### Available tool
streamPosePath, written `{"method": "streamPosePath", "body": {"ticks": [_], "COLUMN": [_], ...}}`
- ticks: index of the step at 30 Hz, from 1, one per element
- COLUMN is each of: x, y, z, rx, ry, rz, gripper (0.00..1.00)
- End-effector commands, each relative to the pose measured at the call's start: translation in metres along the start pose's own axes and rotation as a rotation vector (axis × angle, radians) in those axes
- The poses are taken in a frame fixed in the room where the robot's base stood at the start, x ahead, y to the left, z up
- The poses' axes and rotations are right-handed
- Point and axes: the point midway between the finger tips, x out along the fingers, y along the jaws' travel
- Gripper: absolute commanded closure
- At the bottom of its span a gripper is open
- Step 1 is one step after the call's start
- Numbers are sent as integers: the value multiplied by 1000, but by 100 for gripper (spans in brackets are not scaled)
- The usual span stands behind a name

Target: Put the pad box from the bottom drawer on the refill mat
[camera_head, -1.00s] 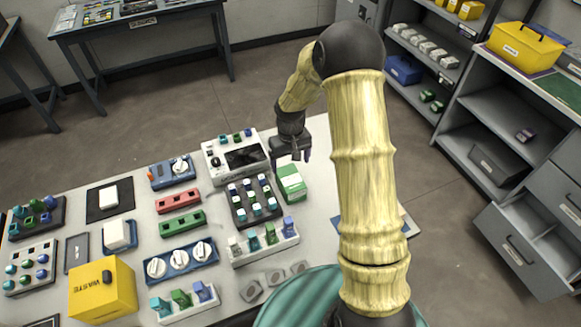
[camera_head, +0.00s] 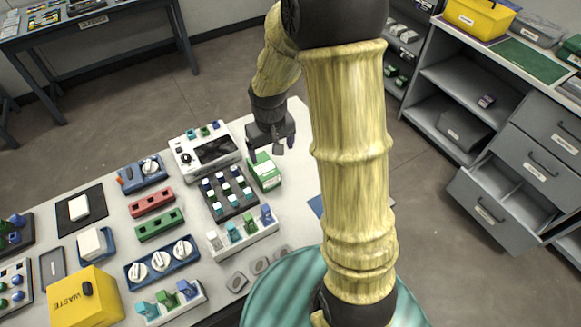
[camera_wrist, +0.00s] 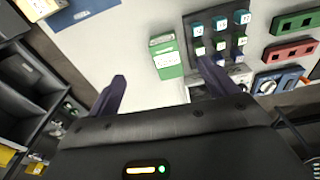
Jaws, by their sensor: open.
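A green and white box (camera_head: 264,172) stands on the table beside the white machine; it also shows in the wrist view (camera_wrist: 166,57). I cannot read which one is the pad box. The blue mat (camera_head: 316,206) is mostly hidden behind my arm in the head view. The bottom drawer (camera_head: 497,212) is pulled open at the right, its visible compartments empty. My gripper (camera_head: 281,142) is open and empty above the table's far edge.
The table's left side is crowded with a connector rack (camera_head: 232,195), a white machine (camera_head: 207,150), dial blocks and a yellow waste box (camera_head: 87,297). Shelves (camera_head: 460,95) and the drawer cabinet stand at the right. Open floor lies between table and cabinet.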

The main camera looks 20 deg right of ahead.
Motion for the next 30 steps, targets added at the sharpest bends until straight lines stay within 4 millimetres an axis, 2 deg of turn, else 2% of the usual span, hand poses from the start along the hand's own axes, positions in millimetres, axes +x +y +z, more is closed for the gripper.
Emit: {"method": "streamPosePath", "body": {"ticks": [1,6,9,12,15,21,22,29,30], "x": [-14,-47,-59,-66,-68,-67,-67,-68,-67], "y": [0,0,-1,-2,-2,-2,-2,-2,-2], "z": [15,65,92,111,119,119,119,119,119], "rx": [12,66,98,121,129,130,130,130,130], "ry": [20,77,107,127,134,134,134,134,134], "rz": [4,5,2,-3,-5,-5,-5,-5,-5], "gripper": [15,15,15,15,15,15,17,62,64]}}
